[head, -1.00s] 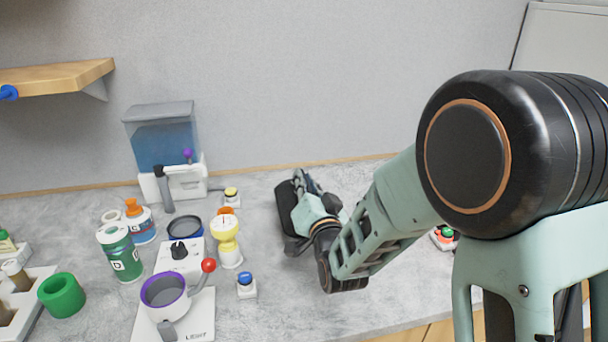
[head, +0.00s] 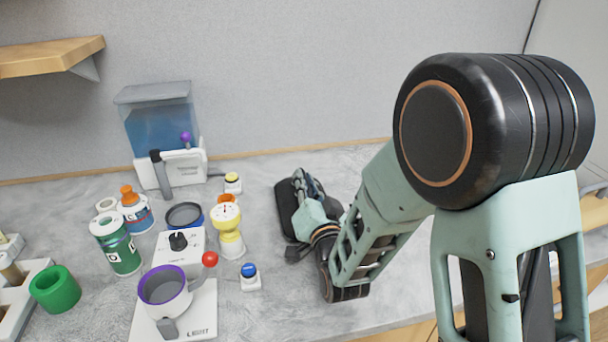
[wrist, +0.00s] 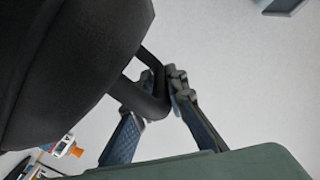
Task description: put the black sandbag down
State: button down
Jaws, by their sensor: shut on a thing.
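The black sandbag (head: 287,208) is in the head view over the middle of the grey counter, right of the yellow hourglass-shaped item. My gripper (head: 301,187) is beside it, partly hidden by my own wrist. In the wrist view the sandbag (wrist: 62,65) fills the upper left, with a black loop handle reaching right. My gripper (wrist: 165,92) is shut on that handle. The sandbag's underside is hidden, so I cannot tell whether it touches the counter.
Further left are a water tank machine (head: 165,135), a green bottle (head: 116,244) and a purple-rimmed pot (head: 165,288). The counter (head: 375,310) is clear at front right.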

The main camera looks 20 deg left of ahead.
jog(key=shift+r, duration=0.2)
jog(key=c, duration=1.9)
grip_release()
jog(key=shift+s+f, duration=0.1)
jog(key=shift+f, duration=0.1)
jog(key=shift+c, duration=0.2)
jog(key=shift+d, duration=0.1)
